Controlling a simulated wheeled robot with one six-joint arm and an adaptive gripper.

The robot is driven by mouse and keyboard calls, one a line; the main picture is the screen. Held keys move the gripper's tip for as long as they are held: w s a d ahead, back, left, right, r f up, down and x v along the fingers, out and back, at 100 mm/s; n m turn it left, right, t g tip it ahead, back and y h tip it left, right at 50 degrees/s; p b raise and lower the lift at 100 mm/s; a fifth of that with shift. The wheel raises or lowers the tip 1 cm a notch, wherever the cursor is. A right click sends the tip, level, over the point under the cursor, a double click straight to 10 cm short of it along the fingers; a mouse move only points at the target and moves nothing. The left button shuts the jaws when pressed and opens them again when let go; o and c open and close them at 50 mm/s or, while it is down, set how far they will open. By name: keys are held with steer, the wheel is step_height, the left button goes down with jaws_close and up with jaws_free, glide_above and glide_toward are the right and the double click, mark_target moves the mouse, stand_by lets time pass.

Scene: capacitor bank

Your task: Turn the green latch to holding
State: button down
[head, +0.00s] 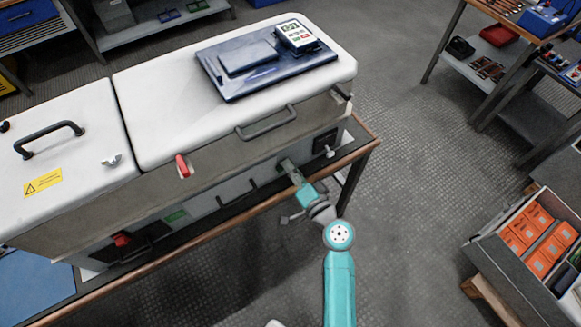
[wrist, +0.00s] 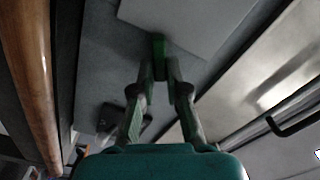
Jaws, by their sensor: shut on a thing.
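The green latch (wrist: 158,46) shows in the wrist view as a small upright green piece against a grey panel (wrist: 105,60). My gripper (wrist: 160,70) is shut on it, with a fingertip on each side. In the head view my gripper (head: 289,167) reaches the front face of the right-hand cabinet (head: 215,190), low under the lid. The latch itself is hidden by my gripper there. Its exact turn angle and any markings beside it cannot be read.
A dark knob box (head: 325,142) sits right of my gripper. A red-handled lever (head: 183,166) and a grey lid handle (head: 266,122) stick out nearby. A wooden bench edge (head: 215,228) runs below. Open floor (head: 425,180) lies to the right, before a crate of orange boxes (head: 505,270).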

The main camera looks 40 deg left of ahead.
steer(key=m, duration=0.4)
steer(key=shift+d+f+m, duration=0.1)
steer(key=shift+f+m, duration=0.25)
steer(key=shift+m, duration=0.05)
stand_by(0.4)
steer(key=c, duration=1.2)
jaws_free()
steer(key=shift+w, duration=0.1)
steer(key=v, duration=1.2)
